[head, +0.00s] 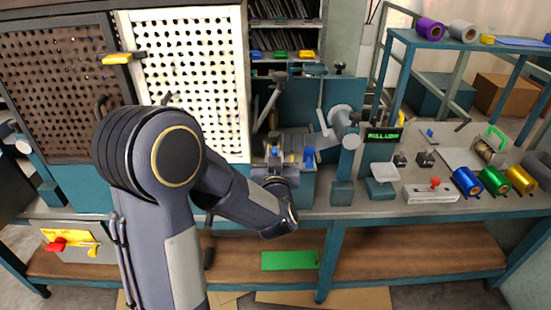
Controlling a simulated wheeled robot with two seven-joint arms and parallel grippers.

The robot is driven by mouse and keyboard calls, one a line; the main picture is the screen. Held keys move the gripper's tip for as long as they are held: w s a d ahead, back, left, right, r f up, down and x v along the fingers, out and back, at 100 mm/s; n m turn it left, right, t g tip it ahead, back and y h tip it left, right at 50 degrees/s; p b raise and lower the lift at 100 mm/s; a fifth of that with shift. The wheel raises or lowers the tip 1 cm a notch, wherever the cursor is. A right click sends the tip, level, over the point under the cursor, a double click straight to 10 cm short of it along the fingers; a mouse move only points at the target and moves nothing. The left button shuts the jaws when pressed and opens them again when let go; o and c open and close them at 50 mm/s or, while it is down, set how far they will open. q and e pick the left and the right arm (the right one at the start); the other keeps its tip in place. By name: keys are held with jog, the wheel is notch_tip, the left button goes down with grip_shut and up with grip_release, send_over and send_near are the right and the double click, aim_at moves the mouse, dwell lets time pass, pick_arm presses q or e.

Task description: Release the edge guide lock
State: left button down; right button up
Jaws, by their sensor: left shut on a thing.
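My left gripper (287,160) is at the press on the bench, at the end of my arm that crosses the middle of the head view. It is shut on a small part at the front of the press, which appears to be the edge guide lock; its exact shape is mostly hidden by the gripper. Small blue parts show close by, one of them a blue piece (308,155) just right of the fingers. The press (325,110) has a teal back plate and grey metal arms. My right gripper is not in view.
A green-lit display (383,135) stands right of the press. A white box with a red knob (432,191) and foil rolls (494,180) in several colours lie on the bench at right. A white pegboard (190,70) rises behind my arm. A green mat (289,260) lies on the lower shelf.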

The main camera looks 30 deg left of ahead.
pick_arm(q)
jog(key=c, duration=1.4)
grip_release()
jog(key=shift+c, duration=0.2)
jog(key=v, duration=0.8)
jog(key=shift+w, duration=0.1)
jog(key=s+d+r+m+g+h+p, duration=0.25)
jog(key=s+d+h, duration=0.5)
jog(key=h, duration=0.45)
jog(key=s+f+m+g+h+p, duration=0.1)
jog(key=s+g, duration=0.6)
jog(key=s, duration=0.7)
jog(key=shift+s+f+m+p, duration=0.15)
jog(key=shift+f+m+p, duration=0.35)
jog(key=shift+f, duration=0.3)
